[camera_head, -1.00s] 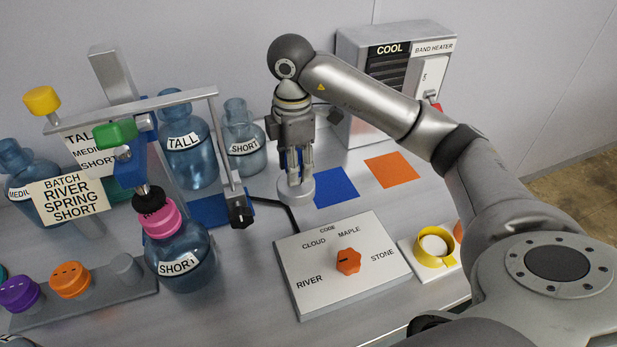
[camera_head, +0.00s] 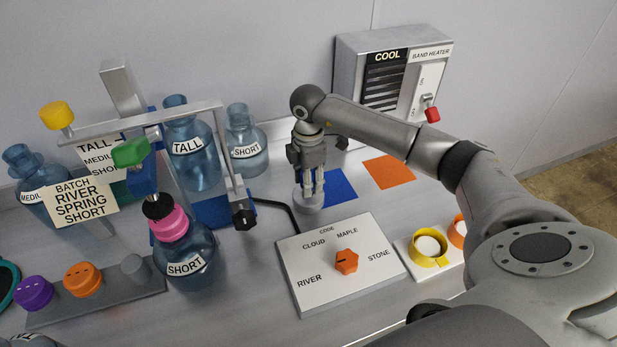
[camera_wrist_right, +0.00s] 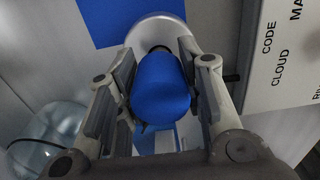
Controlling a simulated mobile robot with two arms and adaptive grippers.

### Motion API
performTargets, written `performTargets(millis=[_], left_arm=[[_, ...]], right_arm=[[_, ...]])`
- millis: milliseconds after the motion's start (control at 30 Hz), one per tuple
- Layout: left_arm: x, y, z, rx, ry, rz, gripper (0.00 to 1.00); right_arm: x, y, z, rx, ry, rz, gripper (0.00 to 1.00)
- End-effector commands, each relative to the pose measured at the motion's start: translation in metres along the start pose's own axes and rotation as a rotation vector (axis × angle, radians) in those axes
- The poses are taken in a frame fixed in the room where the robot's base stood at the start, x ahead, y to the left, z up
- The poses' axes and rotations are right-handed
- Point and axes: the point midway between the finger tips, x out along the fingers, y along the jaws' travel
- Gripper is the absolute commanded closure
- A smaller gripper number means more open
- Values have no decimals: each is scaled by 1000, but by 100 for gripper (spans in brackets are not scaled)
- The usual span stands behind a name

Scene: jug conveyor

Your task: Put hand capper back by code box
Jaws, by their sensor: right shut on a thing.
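The hand capper has a blue handle (camera_wrist_right: 160,92) and a round pale grey head (camera_head: 309,204). My right gripper (camera_head: 313,183) is shut on the blue handle and holds the capper upright, head down. In the right wrist view the handle sits between both fingers (camera_wrist_right: 157,75). The head is just behind the code box (camera_head: 337,292), beside the near left edge of the blue mat (camera_head: 341,187). I cannot tell whether it touches the table. The code box has an orange knob (camera_head: 346,261). My left gripper is not in view.
An orange mat (camera_head: 389,172) lies right of the blue one. A capping frame (camera_head: 150,117) with a jug (camera_head: 187,262) labelled SHORT stands to the left. A band heater (camera_head: 393,75) stands behind. A black cable (camera_head: 275,203) runs behind the code box.

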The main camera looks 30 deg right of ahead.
Motion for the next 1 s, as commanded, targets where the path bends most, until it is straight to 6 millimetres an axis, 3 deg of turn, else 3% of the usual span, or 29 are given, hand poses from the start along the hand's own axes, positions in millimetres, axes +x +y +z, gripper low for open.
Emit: performTargets(millis=[167, 200, 333, 767, 1000], left_arm=[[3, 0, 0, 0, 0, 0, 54], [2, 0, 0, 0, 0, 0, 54], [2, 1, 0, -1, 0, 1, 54], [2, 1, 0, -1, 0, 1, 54], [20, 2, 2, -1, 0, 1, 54]], right_arm=[[3, 0, 0, 0, 1, 1, 93], [3, 0, 0, 0, 1, 0, 61], [3, 0, 0, 0, 0, 0, 44], [-4, 1, 0, 0, 1, 2, 43], [-48, 2, 0, 0, 2, 8, 43]])
